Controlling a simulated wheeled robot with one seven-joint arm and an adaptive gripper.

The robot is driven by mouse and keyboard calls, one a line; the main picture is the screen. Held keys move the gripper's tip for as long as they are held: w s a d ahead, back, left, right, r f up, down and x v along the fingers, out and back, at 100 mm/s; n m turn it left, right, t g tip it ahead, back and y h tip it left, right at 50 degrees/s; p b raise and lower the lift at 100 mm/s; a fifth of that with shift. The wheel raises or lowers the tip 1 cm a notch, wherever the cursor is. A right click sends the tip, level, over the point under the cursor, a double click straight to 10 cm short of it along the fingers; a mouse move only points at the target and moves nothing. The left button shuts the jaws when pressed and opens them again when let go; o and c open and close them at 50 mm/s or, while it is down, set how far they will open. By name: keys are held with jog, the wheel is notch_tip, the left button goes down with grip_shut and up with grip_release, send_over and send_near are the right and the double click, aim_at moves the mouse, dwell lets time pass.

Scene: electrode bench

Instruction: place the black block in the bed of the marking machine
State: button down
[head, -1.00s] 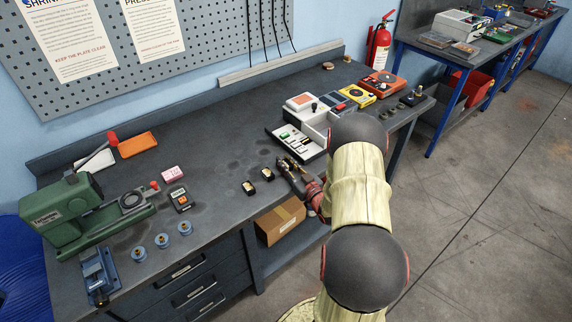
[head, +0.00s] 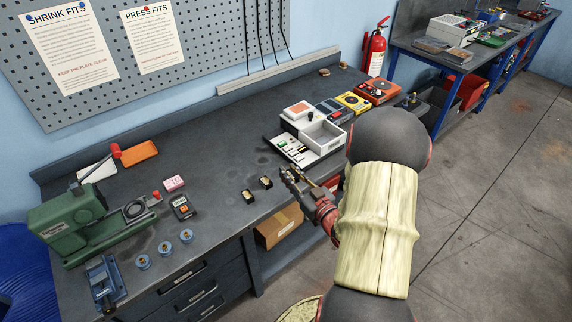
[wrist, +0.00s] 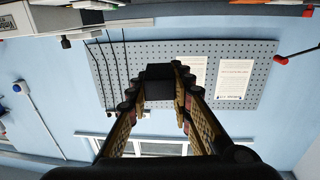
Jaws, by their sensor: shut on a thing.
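The white machine (head: 296,152), which I take as the marking machine, stands on the bench right of centre in the head view. It has a dark panel with green and white keys, and an open white bed (head: 325,136) at its right that looks empty. My gripper (head: 290,177) is just in front of the machine, near the bench's front edge. In the wrist view my gripper (wrist: 160,100) is shut on a black block (wrist: 159,78) between the fingertips. In the head view the block cannot be made out clearly.
Two small black pieces with pale tops (head: 248,196) sit on the bench left of my gripper. Yellow (head: 352,102) and orange (head: 377,90) devices stand behind the white machine. A green press (head: 75,215) stands far left.

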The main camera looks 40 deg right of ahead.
jog(key=shift+s+a+r, duration=0.3)
jog(key=shift+s, duration=0.15)
jog(key=d+r+m+g+h, duration=0.1)
jog(key=d+r+m+h, duration=0.1)
jog(key=d+m+h, duration=0.3)
jog(key=w+a+f+n+y, duration=0.1)
jog(key=w+a+f, duration=0.1)
jog(key=w+a, duration=0.3)
jog(key=w+a+f+n+y, duration=0.2)
jog(key=w+a, duration=0.3)
jog(key=a, duration=0.4)
jog(key=w+a+f+n+t+y, duration=0.1)
jog(key=w+a+f, duration=0.3)
jog(key=a, duration=0.4)
jog(key=shift+w+f+n+y, duration=0.15)
jog(key=shift+w+n+y, duration=0.2)
jog(key=shift+w, duration=0.35)
jog(key=a+y, duration=0.1)
jog(key=a, duration=0.3)
jog(key=a+f+n+y, duration=0.1)
jog(key=a, duration=0.3)
jog(key=a+f+n+y, duration=0.1)
jog(key=a, duration=0.3)
jog(key=shift+w+n+y, duration=0.25)
jog(key=shift+w+y, duration=0.1)
jog(key=shift+w, duration=0.05)
jog(key=shift+d, duration=0.1)
